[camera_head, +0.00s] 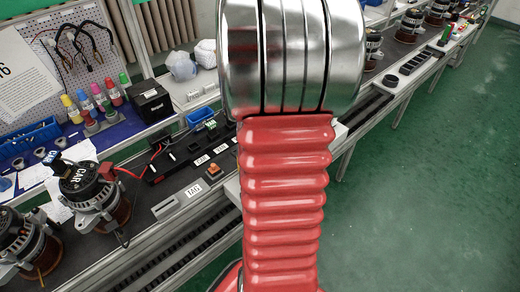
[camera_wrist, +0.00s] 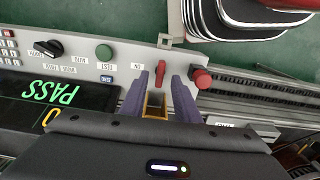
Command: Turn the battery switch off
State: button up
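In the wrist view, a small red lever (camera_wrist: 161,73) stands on a pale grey control panel (camera_wrist: 124,56). It looks like the battery switch, but its label is too small to read surely. My gripper (camera_wrist: 160,88) is open, with its two purple fingers pointing at the panel. The lever shows between the fingertips, one finger on each side. I cannot tell whether either finger touches it. In the head view, my red and chrome arm covers the middle and my gripper is hidden.
On the same panel are a red mushroom button (camera_wrist: 201,78) just right of the fingers, a green button (camera_wrist: 104,52) and a black knob (camera_wrist: 48,48). A black display (camera_wrist: 54,93) reads PASS. In the head view, alternators (camera_head: 93,196) stand on the bench; green floor (camera_head: 440,190) is clear at right.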

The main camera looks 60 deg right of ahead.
notch_tip(320, 180, up, 11)
dwell(0.4)
jog(key=shift+r, duration=0.1)
dwell(0.6)
jog(key=w+a+r+n+t, duration=0.1)
jog(key=a+r, duration=0.3)
jog(key=a, duration=1.1)
jog(key=w+a+r+n+t, duration=0.1)
jog(key=a+r+t, duration=0.3)
jog(key=a, duration=1.1)
jog(key=shift+w+a+r+t, duration=0.3)
jog(key=shift+a+r, duration=0.05)
jog(key=shift+r, duration=0.35)
